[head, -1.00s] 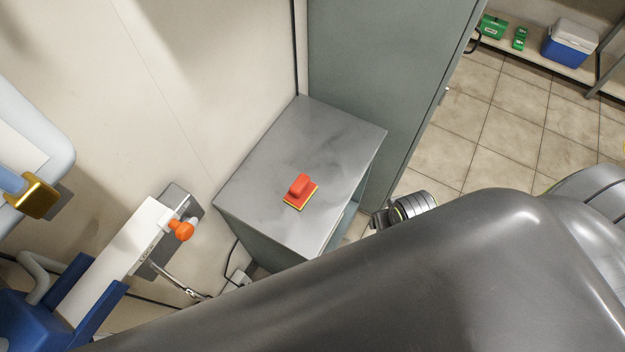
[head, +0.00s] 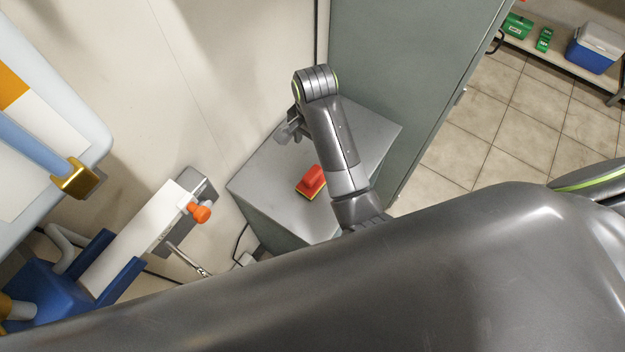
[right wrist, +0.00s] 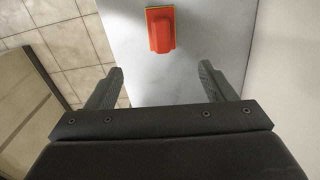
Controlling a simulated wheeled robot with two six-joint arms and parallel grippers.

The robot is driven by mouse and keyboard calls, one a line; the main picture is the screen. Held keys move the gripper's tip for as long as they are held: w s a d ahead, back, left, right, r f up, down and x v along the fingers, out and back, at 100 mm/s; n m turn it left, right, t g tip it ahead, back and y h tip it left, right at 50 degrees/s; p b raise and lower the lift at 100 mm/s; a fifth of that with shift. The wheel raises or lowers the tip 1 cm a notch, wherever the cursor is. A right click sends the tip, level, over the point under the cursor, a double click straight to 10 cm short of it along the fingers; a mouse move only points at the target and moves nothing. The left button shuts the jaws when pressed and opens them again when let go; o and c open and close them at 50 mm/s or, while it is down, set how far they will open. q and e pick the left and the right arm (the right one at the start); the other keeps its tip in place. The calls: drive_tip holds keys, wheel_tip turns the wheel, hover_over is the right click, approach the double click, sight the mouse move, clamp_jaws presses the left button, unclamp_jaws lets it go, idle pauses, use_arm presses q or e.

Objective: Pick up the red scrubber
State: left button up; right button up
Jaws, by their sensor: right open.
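The red scrubber (head: 312,180) has a red handle on a yellowish base. It lies on the grey top of a small metal cabinet (head: 262,190). In the right wrist view the scrubber (right wrist: 160,30) is at the top middle, beyond the fingertips and apart from them. My right gripper (head: 284,136) is over the far left part of the cabinet top, with my forearm passing just right of the scrubber. In the right wrist view the right gripper (right wrist: 162,82) is open with nothing between its fingers. My left gripper is not in view.
A tall grey-green cabinet (head: 400,60) stands right behind the small one, and a pale wall is at its left. A white and blue stand with an orange knob (head: 199,212) is at left. A blue and white cooler (head: 596,48) sits on a far shelf. Tiled floor is clear.

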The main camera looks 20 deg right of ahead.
drive_tip(key=b, duration=0.2)
hover_over(312, 173)
drive_tip(key=f, duration=0.5)
drive_tip(key=shift+d, duration=0.3)
wheel_tip(312, 173, down, 5)
drive_tip(key=shift+f+p, duration=0.15)
drive_tip(key=shift+p, duration=0.6)
use_arm(q)
drive_tip(key=shift+p, duration=0.65)
use_arm(e)
drive_tip(key=shift+a+f, duration=0.2)
drive_tip(key=shift+f, duration=3)
drive_tip(key=c, duration=1.1)
